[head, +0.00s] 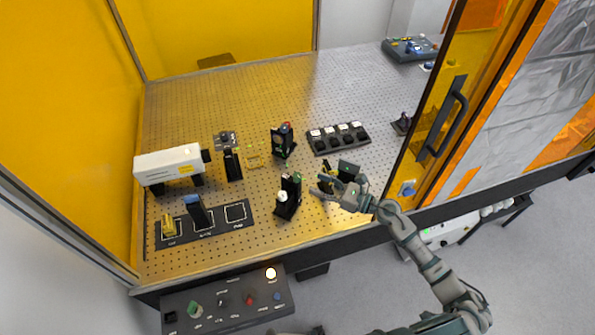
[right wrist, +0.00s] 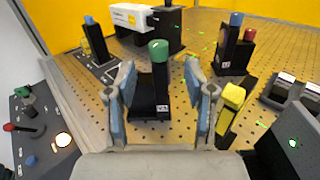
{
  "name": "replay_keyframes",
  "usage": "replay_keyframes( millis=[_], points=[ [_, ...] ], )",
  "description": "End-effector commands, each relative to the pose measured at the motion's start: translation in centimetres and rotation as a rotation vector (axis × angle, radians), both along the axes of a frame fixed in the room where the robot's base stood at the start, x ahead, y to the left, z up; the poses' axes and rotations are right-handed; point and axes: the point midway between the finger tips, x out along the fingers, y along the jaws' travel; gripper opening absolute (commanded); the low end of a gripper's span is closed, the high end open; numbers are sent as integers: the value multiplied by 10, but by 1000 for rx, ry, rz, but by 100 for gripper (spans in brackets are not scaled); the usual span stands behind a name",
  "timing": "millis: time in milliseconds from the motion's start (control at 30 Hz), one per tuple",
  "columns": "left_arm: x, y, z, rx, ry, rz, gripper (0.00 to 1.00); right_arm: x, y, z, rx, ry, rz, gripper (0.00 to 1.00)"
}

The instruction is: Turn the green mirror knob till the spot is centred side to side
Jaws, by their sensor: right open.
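The green mirror knob (right wrist: 158,50) sits on top of a black mirror mount (right wrist: 150,95) in the right wrist view. The mount also shows in the head view (head: 288,198). My right gripper (right wrist: 161,98) is open, its two blue-grey fingers on either side of the mount in the wrist picture, with visible gaps to the knob. In the head view my right gripper (head: 322,188) is just right of the mount. A bright green-white spot (right wrist: 292,143) shows on a dark panel (right wrist: 275,155), cut off by the picture edge; its centring cannot be told. My left gripper is not in view.
A yellow-knobbed piece (right wrist: 230,100) stands close beside the right finger. A mount with red and blue knobs (right wrist: 234,50) is behind. A white laser box (head: 170,164), a marked tray (head: 216,222) and a black block row (head: 339,138) share the perforated table (head: 240,100).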

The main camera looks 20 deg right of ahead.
Motion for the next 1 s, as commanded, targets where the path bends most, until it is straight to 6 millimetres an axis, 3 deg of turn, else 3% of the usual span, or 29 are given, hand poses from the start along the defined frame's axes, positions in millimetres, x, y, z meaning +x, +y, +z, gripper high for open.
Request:
replay_keyframes(
  millis=[100, 333, 767, 1000],
  points=[
    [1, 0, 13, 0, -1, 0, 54, 20, 22, 5, 4, 0, 1, 54],
    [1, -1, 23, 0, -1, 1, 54, 46, 49, 2, 3, 1, -1, 54],
    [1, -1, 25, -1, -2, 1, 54, 53, 58, -1, 1, 1, 0, 54],
    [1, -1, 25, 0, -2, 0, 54, 54, 58, -1, 1, 1, 0, 0]
  ],
)
